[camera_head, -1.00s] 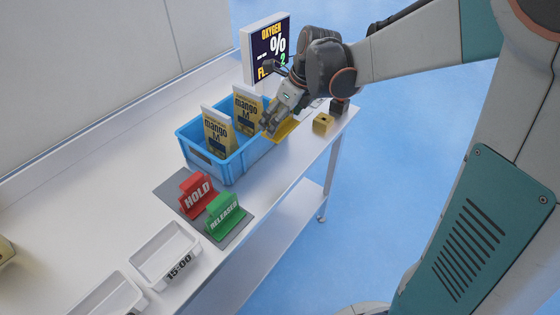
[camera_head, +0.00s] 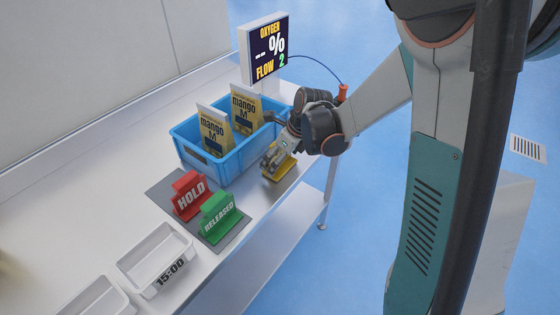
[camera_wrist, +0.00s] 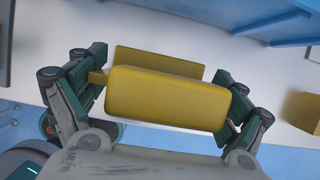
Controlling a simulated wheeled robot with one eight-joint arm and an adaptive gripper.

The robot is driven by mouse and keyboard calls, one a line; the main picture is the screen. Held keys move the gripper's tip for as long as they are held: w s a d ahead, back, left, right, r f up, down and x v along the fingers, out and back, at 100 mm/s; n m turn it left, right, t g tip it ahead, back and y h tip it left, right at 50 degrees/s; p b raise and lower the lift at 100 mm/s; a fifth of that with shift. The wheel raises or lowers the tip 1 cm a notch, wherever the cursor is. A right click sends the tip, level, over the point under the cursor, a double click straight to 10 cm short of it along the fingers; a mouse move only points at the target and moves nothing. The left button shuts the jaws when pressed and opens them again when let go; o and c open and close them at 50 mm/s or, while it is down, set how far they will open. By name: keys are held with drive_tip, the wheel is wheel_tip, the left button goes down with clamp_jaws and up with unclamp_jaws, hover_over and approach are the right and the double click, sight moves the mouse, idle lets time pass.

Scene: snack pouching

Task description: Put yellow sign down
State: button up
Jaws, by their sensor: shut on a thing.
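The yellow sign (camera_head: 280,169) is held by my gripper (camera_head: 272,158) at the table's front edge, right of the green sign. In the wrist view the yellow sign (camera_wrist: 165,98) lies between the two fingers of my gripper (camera_wrist: 165,95), which is shut on it. A second yellow face of it shows behind the near one. The sign is close to the white table top, but I cannot tell whether it touches. Part of it is hidden by the gripper in the head view.
A red HOLD sign (camera_head: 188,196) and a green RELEASED sign (camera_head: 218,217) stand on a grey mat (camera_head: 162,190). A blue crate (camera_head: 205,165) holds mango pouches (camera_head: 213,130). A white tray (camera_head: 135,265) is at front left. An oxygen display (camera_head: 265,50) stands behind. A yellow block (camera_wrist: 303,110) is at right.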

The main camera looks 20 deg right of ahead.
drive_tip(key=shift+f, duration=0.2)
drive_tip(key=o, duration=0.9)
drive_tip(key=p+v, duration=0.4)
drive_tip(key=v, duration=0.7)
drive_tip(key=shift+s+a+r+n+t+h, duration=0.45)
drive_tip(key=shift+s+r+n, duration=1.3)
drive_tip(key=shift+s+n, duration=2.35)
drive_tip(key=shift+s+a+r+n+t+h, duration=0.2)
drive_tip(key=shift+s+r+n+t+h, duration=0.4)
drive_tip(key=shift+s+r+n, duration=3.3)
drive_tip(key=shift+s+a+f+n+t+h, duration=0.55)
drive_tip(key=shift+s+n, duration=1.65)
drive_tip(key=shift+n, duration=4.2)
drive_tip(key=shift+d+r+y, duration=0.15)
drive_tip(key=shift+d+y, duration=0.1)
drive_tip(key=shift+y, duration=0.05)
